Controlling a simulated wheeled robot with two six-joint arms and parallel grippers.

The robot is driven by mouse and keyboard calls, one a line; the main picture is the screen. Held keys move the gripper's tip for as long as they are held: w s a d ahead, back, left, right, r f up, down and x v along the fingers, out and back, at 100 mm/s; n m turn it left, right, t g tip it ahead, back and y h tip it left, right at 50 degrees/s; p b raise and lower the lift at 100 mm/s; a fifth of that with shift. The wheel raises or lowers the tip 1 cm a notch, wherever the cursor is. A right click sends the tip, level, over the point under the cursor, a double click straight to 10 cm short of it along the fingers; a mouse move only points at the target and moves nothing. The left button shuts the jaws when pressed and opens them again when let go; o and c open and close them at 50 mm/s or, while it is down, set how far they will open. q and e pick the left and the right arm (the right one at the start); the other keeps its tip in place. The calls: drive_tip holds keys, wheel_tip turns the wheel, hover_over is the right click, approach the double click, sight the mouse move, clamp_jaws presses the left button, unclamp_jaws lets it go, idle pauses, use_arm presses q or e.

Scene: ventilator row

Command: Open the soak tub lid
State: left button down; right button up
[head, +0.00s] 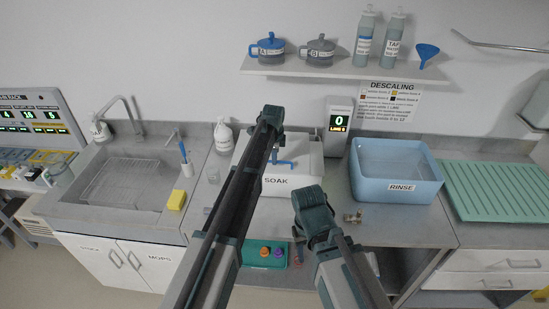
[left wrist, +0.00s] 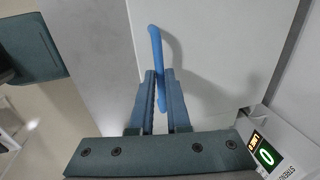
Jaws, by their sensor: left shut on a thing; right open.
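The soak tub (head: 277,181) is a white box labelled SOAK on the counter, partly hidden behind my left arm. Its white lid (left wrist: 215,75) has a blue handle (left wrist: 156,42), which also shows in the head view (head: 285,163). My left gripper (left wrist: 160,74) is shut on the blue handle, with the bar between its fingertips. In the head view my left arm hides most of this grip. I cannot tell whether the lid is raised. My right gripper (head: 299,236) is open and empty, low in front of the counter to the right of the tub.
A display unit (head: 339,127) stands right behind the tub. The blue rinse tub (head: 398,204) and a green drying mat (head: 500,192) are to the right. A sink (head: 120,181), yellow sponge (head: 176,200) and white bottle (head: 223,136) are left.

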use_arm(q)
drive_tip(key=w+r+p, duration=0.8)
drive_tip(key=r+p, duration=0.5)
drive_tip(key=r, duration=0.1)
drive_tip(key=shift+w+p, duration=0.3)
drive_tip(key=shift+w, duration=0.05)
drive_tip(key=shift+r, duration=0.1)
